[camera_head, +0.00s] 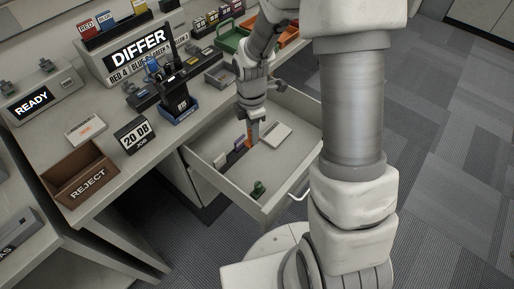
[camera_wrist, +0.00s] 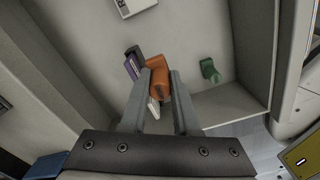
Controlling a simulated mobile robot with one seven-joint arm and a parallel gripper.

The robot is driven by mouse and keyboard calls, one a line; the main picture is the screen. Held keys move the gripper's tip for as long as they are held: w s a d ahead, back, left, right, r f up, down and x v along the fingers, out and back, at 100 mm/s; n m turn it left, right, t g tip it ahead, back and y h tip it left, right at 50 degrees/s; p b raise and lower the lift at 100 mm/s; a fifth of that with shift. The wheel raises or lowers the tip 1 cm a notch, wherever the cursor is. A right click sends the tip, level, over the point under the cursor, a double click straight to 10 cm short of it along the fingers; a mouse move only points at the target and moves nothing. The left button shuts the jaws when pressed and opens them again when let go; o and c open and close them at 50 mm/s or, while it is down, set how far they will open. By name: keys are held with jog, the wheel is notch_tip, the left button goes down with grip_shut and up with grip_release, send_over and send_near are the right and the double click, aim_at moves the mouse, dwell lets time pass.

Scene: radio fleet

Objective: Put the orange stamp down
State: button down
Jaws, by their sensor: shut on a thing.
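The orange stamp (camera_wrist: 158,88) is between the two fingers of my gripper (camera_wrist: 160,74) in the wrist view. In the head view my gripper (camera_head: 253,131) reaches down into the open drawer (camera_head: 215,183), and a sliver of the orange stamp (camera_head: 249,139) shows at its tips. I cannot tell whether the stamp touches the drawer floor. A purple-and-dark stamp (camera_wrist: 132,64) lies close to the left of the orange one. A white piece (camera_wrist: 153,107) shows between the fingers, nearer the palm.
A green stamp (camera_wrist: 210,70) stands apart in the drawer, near its front in the head view (camera_head: 258,187). A pale flat box (camera_head: 276,135) lies right of my gripper. Bare drawer floor lies between them. The desk holds a radio in a blue-based stand (camera_head: 178,108) and a brown REJECT tray (camera_head: 80,175).

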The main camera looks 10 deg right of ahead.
notch_tip(320, 180, down, 10)
jog(key=b, duration=0.2)
jog(key=shift+r+b, duration=0.1)
jog(key=shift+b, duration=0.3)
jog(key=shift+f, duration=0.2)
jog(key=c, duration=0.7)
grip_release()
jog(key=shift+o, duration=0.2)
jog(key=shift+r, duration=0.15)
